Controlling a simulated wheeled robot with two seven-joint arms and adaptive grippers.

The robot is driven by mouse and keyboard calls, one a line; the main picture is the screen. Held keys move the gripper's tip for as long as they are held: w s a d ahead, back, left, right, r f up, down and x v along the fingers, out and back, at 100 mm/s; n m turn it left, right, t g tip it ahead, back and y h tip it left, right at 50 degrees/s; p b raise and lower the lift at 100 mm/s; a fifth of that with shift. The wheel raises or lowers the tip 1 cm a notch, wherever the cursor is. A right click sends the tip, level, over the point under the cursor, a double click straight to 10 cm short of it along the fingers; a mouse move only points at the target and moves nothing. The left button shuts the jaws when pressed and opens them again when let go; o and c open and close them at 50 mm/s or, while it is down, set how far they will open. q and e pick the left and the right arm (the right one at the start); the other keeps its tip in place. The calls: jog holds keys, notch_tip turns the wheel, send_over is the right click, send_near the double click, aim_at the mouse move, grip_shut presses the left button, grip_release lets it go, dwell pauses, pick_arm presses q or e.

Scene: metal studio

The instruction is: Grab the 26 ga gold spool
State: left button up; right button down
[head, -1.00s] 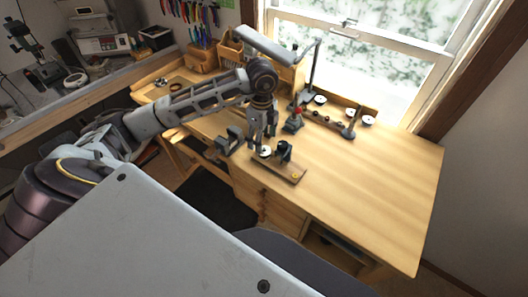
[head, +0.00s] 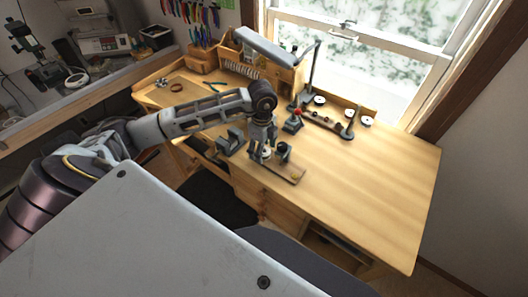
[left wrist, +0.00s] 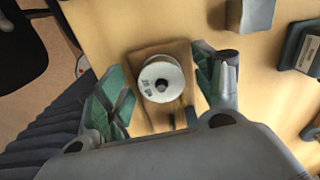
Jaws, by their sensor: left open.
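A spool with a white round flange and a dark centre hole (left wrist: 161,78) stands on a small wooden board (left wrist: 143,57) in the left wrist view. Its label is too small to read, and its wire is hidden under the flange. In the head view the spool (head: 267,153) is partly hidden by my left gripper (head: 265,150). My left gripper is open, pointing down, with one finger on each side of the spool. In the left wrist view the gripper (left wrist: 163,88) shows gaps between both fingers and the flange. My right gripper is not in view.
A dark upright piece (head: 284,150) stands on the board close to the gripper. A grey block-like tool (head: 230,141) is to its left. More white-topped spools (head: 320,99) stand at the back near a red-topped tool (head: 296,113). The right side of the workbench (head: 375,185) is clear.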

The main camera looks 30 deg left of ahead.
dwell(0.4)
pick_arm(q)
jog(key=c, duration=1.2)
jog(key=shift+r, duration=0.1)
notch_tip(320, 180, up, 10)
jog(key=b, duration=0.1)
jog(key=shift+b, duration=0.4)
